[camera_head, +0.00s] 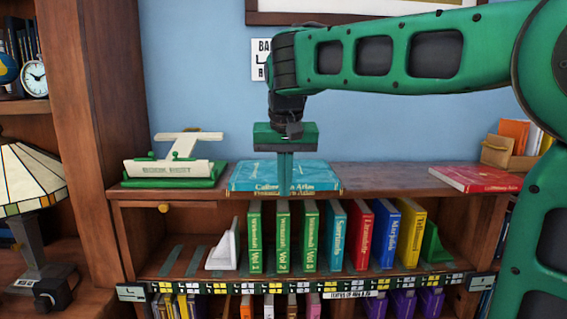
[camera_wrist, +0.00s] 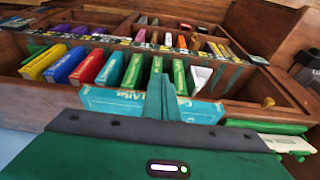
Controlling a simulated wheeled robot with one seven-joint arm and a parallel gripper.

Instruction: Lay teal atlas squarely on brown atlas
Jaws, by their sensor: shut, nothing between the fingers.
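The teal atlas (camera_head: 255,178) lies flat on top of the low bookcase, its titled spine facing the front. A second line of lettering shows low on its front edge; I cannot tell whether that belongs to another book beneath. No brown cover can be made out in either view. My gripper (camera_head: 285,188) points down at the middle of the atlas, with its fingers together and empty. The fingers hide part of the atlas, and I cannot tell whether they touch it. In the wrist view the atlas (camera_wrist: 110,103) shows on both sides of the closed fingers (camera_wrist: 162,98).
A cream-and-green book rest (camera_head: 175,168) stands left on the bookcase top. A red book (camera_head: 475,179) and a wooden box (camera_head: 507,155) are at the right. The top between the atlas and the red book is bare.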

